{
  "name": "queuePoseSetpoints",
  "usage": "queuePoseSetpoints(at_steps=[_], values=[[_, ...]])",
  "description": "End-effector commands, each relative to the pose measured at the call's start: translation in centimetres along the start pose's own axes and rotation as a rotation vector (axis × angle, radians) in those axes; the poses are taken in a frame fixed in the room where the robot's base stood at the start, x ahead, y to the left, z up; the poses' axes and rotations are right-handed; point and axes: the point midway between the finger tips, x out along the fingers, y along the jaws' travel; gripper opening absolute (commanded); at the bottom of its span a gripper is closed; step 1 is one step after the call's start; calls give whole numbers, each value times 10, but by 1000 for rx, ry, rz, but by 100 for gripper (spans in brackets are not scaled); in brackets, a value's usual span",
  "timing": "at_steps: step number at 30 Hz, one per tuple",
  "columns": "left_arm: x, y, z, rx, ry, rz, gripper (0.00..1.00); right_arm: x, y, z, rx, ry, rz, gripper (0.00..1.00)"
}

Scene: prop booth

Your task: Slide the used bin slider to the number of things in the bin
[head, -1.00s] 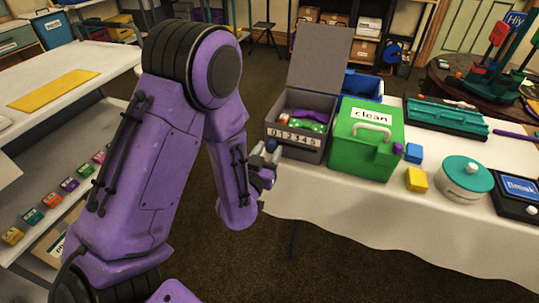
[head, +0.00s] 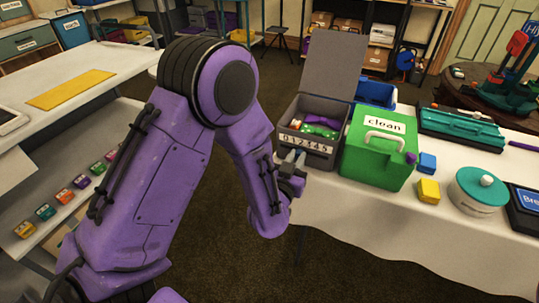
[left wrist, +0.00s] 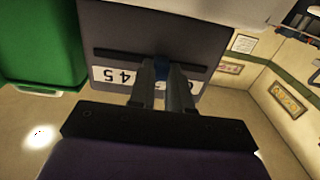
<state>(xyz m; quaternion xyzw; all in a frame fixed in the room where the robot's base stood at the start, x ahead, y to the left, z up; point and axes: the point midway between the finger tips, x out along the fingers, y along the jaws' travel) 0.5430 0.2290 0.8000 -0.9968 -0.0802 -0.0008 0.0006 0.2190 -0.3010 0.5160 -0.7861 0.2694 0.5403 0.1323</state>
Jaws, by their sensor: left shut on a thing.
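The used bin is a grey box (head: 322,162) with its lid (head: 338,65) open, on the white-covered table. Inside it lie several things, among them a purple one (head: 322,120) and green ones (head: 319,130); some are partly hidden. Its front has a white number strip (head: 315,146) reading 0 to 5. The fingers hide some digits. My right gripper is out of view.
A green box (head: 376,150) labelled "clean" stands close right of the bin, with a blue tray (head: 375,91) behind. Blue (head: 427,163) and yellow cubes (head: 428,190) and a teal-lidded pot (head: 480,205) are further right. A white shelf unit (head: 75,75) stands left.

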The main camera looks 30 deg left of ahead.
Motion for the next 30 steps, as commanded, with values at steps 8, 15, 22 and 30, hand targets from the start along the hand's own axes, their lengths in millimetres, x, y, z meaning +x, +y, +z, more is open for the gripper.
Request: queuePoseSetpoints(at_steps=[8, 15, 22, 30], values=[[1, 43, -1, -2, 0, 9, 0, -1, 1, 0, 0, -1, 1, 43], [0, 42, 0, -3, 0, 5, 0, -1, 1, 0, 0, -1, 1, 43], [0, 42, 0, -3, -1, 4, 45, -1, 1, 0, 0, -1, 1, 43], [-7, 42, 1, -2, -2, 5, 45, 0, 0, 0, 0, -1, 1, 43]])
